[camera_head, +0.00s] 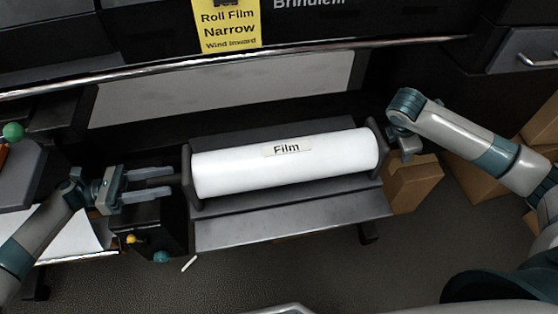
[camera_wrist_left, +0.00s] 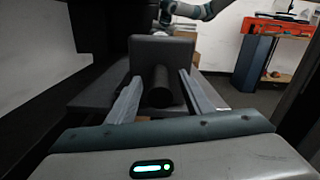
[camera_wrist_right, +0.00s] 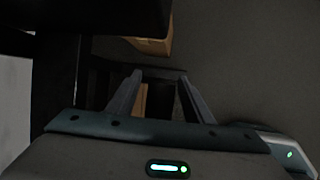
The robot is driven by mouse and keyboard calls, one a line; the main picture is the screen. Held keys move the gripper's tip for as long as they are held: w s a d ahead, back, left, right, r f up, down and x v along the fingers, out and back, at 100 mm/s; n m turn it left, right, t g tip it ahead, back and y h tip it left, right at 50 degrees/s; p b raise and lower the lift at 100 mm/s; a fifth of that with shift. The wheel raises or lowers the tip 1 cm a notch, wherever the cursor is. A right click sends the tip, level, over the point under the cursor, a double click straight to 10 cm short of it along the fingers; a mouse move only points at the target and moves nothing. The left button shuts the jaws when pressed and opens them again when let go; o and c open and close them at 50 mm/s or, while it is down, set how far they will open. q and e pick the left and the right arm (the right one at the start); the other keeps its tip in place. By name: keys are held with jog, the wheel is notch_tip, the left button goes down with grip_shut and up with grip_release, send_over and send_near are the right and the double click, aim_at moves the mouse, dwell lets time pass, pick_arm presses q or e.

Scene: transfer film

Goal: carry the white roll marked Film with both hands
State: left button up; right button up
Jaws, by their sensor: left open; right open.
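The white roll marked Film (camera_head: 285,165) lies horizontally on a dark grey cradle (camera_head: 290,222), between two dark end plates. My left gripper (camera_head: 150,184) is open beside the left end plate, its fingers pointing right. In the left wrist view, a dark round core end (camera_wrist_left: 160,88) shows between the open fingers, in front of the end plate (camera_wrist_left: 160,55). My right gripper (camera_wrist_right: 160,80) is open. In the head view its arm reaches the right end plate, and its fingers are mostly hidden there. The right wrist view is dark, and the roll is not recognisable in it.
A yellow sign (camera_head: 228,25) reading Roll Film Narrow hangs on the dark machine behind. Cardboard boxes (camera_head: 415,182) stand on the floor at the right. A black box with coloured knobs (camera_head: 150,228) is below my left gripper. The floor in front is mostly clear.

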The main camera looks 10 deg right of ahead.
pick_arm(q)
grip_shut()
pick_arm(e)
grip_shut()
dwell(1.0)
pick_arm(q)
jog(key=shift+w+r, duration=0.2)
jog(key=shift+r, duration=0.1)
pick_arm(e)
jog(key=shift+w+d+r, duration=0.1)
jog(key=shift+w+r, duration=0.05)
jog(key=shift+r, duration=0.1)
